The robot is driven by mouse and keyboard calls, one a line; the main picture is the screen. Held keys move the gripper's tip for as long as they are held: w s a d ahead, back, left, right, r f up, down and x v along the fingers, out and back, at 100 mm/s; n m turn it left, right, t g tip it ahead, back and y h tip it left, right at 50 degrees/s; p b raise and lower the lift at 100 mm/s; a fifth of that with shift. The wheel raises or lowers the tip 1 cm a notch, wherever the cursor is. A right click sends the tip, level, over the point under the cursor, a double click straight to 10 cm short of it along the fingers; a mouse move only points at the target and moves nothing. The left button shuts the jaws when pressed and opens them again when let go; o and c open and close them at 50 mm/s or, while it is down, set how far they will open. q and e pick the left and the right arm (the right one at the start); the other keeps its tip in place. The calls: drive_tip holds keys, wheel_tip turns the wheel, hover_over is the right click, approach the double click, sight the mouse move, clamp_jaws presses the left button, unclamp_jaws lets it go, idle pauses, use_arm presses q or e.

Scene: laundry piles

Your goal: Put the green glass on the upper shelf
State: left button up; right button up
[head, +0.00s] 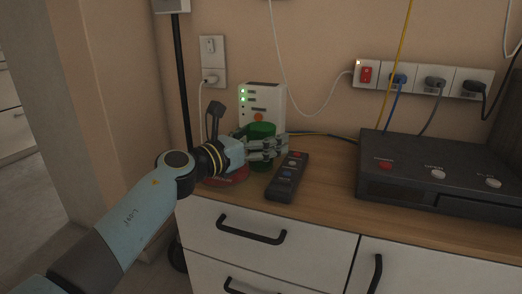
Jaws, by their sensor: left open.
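The green glass (262,130) stands on the wooden top of a white cabinet, in front of a white box. Its rim and part of its lower side show; my left gripper hides its middle. My left gripper (281,147) reaches in from the left with its fingers across the front of the glass. Its jaws are open around or beside the glass; I cannot tell whether they touch it. My right gripper is not in view. No upper shelf can be made out in this view.
A dark remote (288,177) lies right of the glass. A red object (229,177) sits under my left wrist. The white box (263,97) with green lights stands behind. A black device (440,180) fills the right side. Cables hang along the wall. The front middle of the wooden top (325,200) is clear.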

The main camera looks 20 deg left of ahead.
use_arm(q)
drive_tip(key=c, duration=1.4)
drive_tip(key=shift+r, duration=0.15)
